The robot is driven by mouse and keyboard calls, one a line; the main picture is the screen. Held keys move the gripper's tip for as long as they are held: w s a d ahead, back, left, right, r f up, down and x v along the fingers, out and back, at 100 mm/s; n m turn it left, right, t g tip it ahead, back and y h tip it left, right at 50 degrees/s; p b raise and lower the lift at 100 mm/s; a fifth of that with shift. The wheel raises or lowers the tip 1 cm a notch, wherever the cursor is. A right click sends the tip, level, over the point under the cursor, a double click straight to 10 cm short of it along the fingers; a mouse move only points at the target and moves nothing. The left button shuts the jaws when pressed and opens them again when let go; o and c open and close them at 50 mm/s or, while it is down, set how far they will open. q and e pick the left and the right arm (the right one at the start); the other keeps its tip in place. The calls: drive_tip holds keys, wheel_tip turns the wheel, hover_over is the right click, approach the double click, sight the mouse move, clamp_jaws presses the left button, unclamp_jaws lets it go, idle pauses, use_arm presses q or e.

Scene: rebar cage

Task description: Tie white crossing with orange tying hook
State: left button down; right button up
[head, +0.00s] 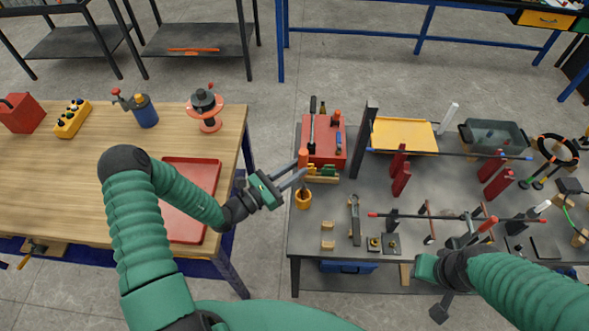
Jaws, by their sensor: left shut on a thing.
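My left gripper (302,168) is at the near left part of the grey table, with its fingers closed around an orange-handled tool, seemingly the orange tying hook (303,157). The hook stands roughly upright above an orange cup (303,199); whether its lower end is still inside the cup is unclear. A rebar with red ends (410,216) and one with blue ends (450,154) run across the table, with red supports beside them. I cannot make out the white crossing. My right gripper (426,268) is over the table's front edge; its fingers are not clear.
A red tool box (323,143) stands just behind the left gripper. A dark upright post (364,140), a yellow tray (403,134) and a grey bin (494,136) stand farther back. A wooden table (60,190) with a red tray (190,190) is at left, across a gap.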

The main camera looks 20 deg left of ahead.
drive_tip(key=w+p+v, duration=0.1)
drive_tip(key=p+v, duration=0.5)
drive_tip(key=shift+d+r, duration=0.15)
drive_tip(key=shift+r, duration=0.25)
drive_tip(key=shift+w, duration=0.1)
